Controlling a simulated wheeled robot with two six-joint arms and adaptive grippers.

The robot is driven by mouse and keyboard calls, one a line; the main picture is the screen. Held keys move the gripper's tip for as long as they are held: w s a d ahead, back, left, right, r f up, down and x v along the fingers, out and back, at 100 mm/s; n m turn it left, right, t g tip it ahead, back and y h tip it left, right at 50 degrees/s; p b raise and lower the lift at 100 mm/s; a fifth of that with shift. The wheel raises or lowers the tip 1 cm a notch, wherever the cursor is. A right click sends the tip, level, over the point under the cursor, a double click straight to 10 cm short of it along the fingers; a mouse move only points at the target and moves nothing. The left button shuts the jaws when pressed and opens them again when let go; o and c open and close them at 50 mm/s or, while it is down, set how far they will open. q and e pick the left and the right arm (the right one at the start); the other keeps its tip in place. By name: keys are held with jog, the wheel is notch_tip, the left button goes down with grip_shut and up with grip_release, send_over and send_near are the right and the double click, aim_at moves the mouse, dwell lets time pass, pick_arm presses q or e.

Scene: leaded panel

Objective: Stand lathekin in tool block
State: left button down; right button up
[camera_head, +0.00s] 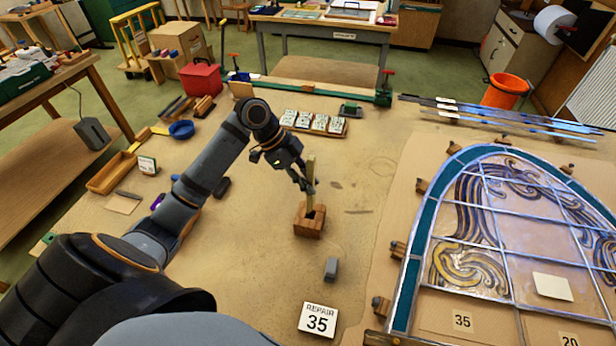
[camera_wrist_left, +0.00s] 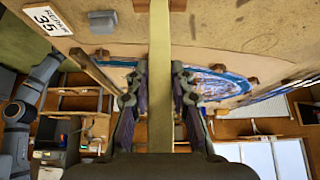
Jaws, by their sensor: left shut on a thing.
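The lathekin (camera_head: 311,168) is a pale, flat wooden stick. My left gripper (camera_head: 309,187) is shut on it and holds it roughly upright over the tool block (camera_head: 309,229). In the left wrist view the lathekin (camera_wrist_left: 160,50) runs up between the two fingers (camera_wrist_left: 160,88). The tool block is a small brown wooden block with dark openings in its top. The lathekin's lower end meets the block's top in the picture; I cannot tell whether it is inside an opening. In the left wrist view only an edge of the block (camera_wrist_left: 178,5) shows. My right gripper is not in view.
A grey block (camera_head: 331,268) and a "REPAIR 35" card (camera_head: 319,319) lie in front of the tool block. The leaded panel (camera_head: 408,287) fills the right side. Bare bench lies around the tool block.

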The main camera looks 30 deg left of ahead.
pick_arm(q)
notch_tip(320, 180, down, 5)
jog(key=b, duration=0.2)
jog(key=shift+w+r+b, duration=0.1)
jog(key=shift+r+b, duration=0.05)
jog(key=shift+b, duration=0.15)
jog(key=shift+f, duration=0.35)
jog(key=shift+f+b, duration=0.35)
jog(key=shift+b, duration=0.05)
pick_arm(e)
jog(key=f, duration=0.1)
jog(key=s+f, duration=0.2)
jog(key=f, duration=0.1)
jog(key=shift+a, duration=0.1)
pick_arm(q)
jog(key=c, duration=1.1)
grip_release()
